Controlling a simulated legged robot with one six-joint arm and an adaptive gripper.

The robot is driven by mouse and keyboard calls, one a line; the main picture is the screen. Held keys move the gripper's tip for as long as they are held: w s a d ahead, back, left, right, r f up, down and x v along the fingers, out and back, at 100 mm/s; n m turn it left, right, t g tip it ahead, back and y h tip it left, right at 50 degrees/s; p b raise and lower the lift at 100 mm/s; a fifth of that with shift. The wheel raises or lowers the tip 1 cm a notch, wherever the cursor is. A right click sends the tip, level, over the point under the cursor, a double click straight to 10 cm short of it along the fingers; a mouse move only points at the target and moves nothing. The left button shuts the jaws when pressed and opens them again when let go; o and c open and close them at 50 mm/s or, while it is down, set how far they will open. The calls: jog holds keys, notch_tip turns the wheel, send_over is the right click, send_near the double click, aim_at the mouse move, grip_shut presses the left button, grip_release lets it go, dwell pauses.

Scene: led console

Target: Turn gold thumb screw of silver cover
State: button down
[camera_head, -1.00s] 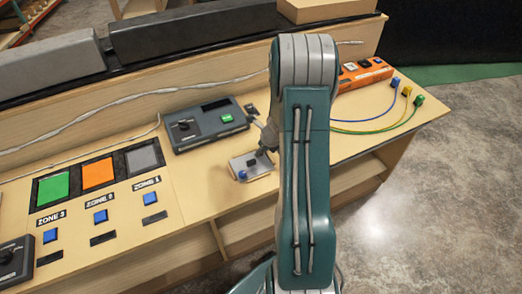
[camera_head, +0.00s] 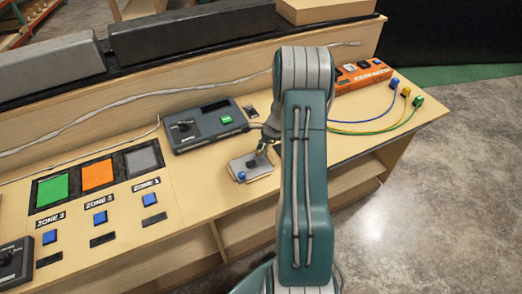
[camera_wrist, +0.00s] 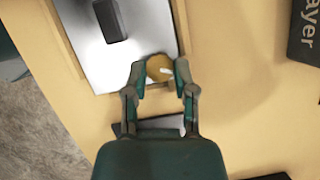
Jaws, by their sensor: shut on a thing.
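The silver cover (camera_wrist: 88,48) lies on the wooden console top, with a dark block-shaped handle (camera_wrist: 109,20) on it in the wrist view. The gold thumb screw (camera_wrist: 158,67) is at the cover's edge, between my fingertips. My gripper (camera_wrist: 160,73) is shut on the screw, one finger on each side.
A grey box with a green button (camera_head: 205,125) stands behind the cover. An orange box (camera_head: 362,75) with several coloured cables is at the right. Green, orange and grey panels with blue buttons (camera_head: 100,216) lie at the left.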

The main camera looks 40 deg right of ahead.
jog(key=n+g, duration=0.1)
jog(key=n, duration=0.1)
jog(key=n+g, duration=0.1)
jog(key=n, duration=0.2)
jog(key=shift+w+f+n, duration=0.1)
jog(key=shift+w+n, duration=0.1)
jog(key=shift+n, duration=0.1)
jog(key=n+g, duration=0.1)
jog(key=n, duration=0.2)
jog(key=n+g, duration=0.1)
jog(key=n, duration=0.2)
jog(key=shift+w+g+h, duration=0.2)
jog(key=shift+g+h, duration=0.1)
jog(key=n, duration=0.3)
jog(key=n+g+h, duration=0.1)
jog(key=n, duration=0.1)
jog(key=shift+w+a+n+h, duration=0.15)
jog(key=shift+n+h, duration=0.15)
jog(key=shift+n, duration=0.1)
jog(key=n+h, duration=0.1)
jog(key=n, duration=0.1)
jog(key=n+g+h, duration=0.1)
jog(key=n, duration=0.2)
jog(key=shift+a+n, duration=0.2)
jog(key=shift+n, duration=0.1)
jog(key=c, duration=0.7)
grip_release()
jog(key=v, duration=1.2)
